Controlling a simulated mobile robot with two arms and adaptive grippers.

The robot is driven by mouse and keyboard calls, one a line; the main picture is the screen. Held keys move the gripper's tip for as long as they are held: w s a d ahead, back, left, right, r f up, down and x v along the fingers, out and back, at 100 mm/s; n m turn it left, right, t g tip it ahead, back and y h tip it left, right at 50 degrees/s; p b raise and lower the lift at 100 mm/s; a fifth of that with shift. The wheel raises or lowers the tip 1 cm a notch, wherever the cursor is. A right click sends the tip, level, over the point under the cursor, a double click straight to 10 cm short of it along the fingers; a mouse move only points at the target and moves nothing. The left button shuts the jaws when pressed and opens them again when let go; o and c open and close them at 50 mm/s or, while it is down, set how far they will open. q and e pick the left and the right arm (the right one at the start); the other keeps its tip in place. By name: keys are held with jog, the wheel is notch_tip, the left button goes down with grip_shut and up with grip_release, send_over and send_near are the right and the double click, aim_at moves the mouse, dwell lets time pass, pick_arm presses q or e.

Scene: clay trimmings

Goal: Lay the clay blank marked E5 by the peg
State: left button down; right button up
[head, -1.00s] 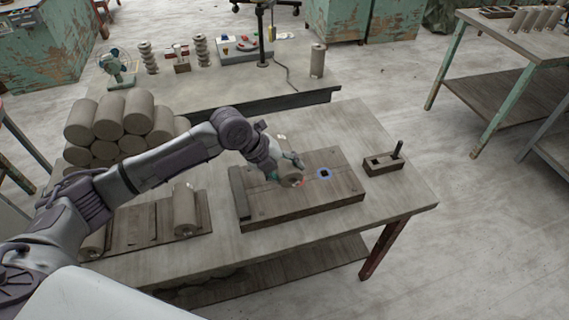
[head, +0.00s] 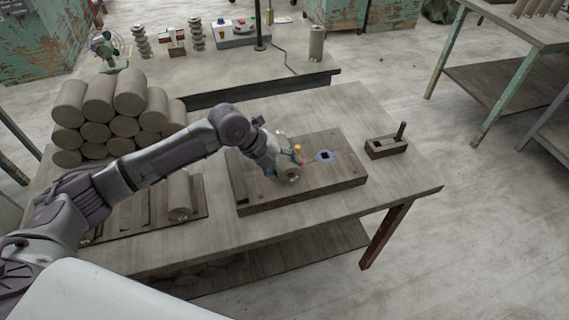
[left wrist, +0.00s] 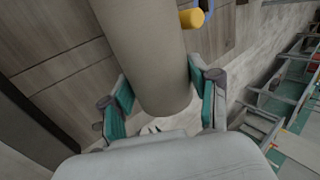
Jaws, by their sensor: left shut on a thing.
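My left gripper (head: 285,163) is shut on a grey clay blank (head: 291,174) over the wooden board (head: 340,178). In the left wrist view the blank (left wrist: 145,50) is a thick cylinder between two teal-padded fingers (left wrist: 160,105). No E5 mark can be read. A short yellow-orange peg (head: 298,148) shows close beside the blank, and also in the left wrist view (left wrist: 192,18). I cannot tell whether the blank touches the board. My right gripper is not in view.
A stack of clay cylinders (head: 97,120) is at the left back. Another cylinder (head: 179,195) lies on a rack at the front left.

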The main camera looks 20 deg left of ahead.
pick_arm(q)
jog(key=shift+f, duration=0.45)
dwell(0.8)
jog(key=shift+c, duration=1.5)
grip_release()
jog(key=shift+o, duration=0.5)
jog(key=shift+s+f, duration=0.1)
jog(key=shift+f, duration=0.05)
